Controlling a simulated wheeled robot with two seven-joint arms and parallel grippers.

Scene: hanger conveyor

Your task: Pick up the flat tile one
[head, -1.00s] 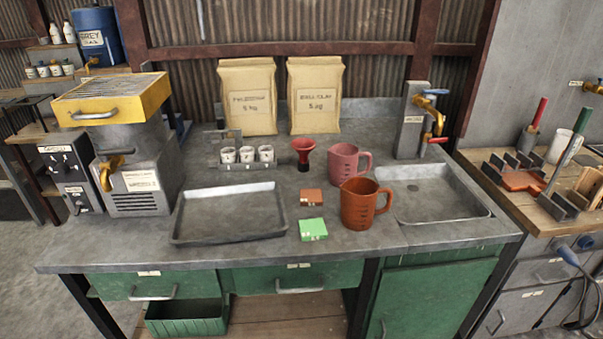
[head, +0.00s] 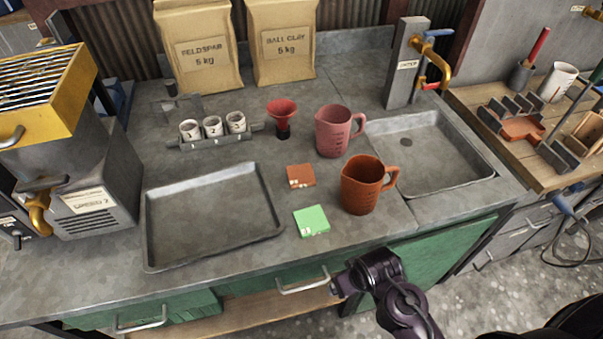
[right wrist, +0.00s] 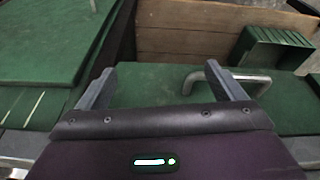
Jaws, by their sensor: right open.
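Two small flat square tiles lie on the grey worktop in the head view. One is rust-brown (head: 301,176); the green one (head: 312,222) lies just nearer to me. Each has a small pale label, too small to read, so I cannot tell which is tile one. My right gripper (right wrist: 163,85) is open and empty in the right wrist view, its fingers apart in front of green cabinet fronts. In the head view my right arm is at the worktop's front edge, below and right of the green tile, touching neither tile. My left gripper is not in view.
A grey tray (head: 213,217) lies left of the tiles. An orange-brown jug (head: 359,188) stands close on their right, with a pink jug (head: 332,133) and red funnel (head: 282,117) behind. A sink (head: 425,155) is further right. A drawer handle (right wrist: 225,78) lies near the right gripper.

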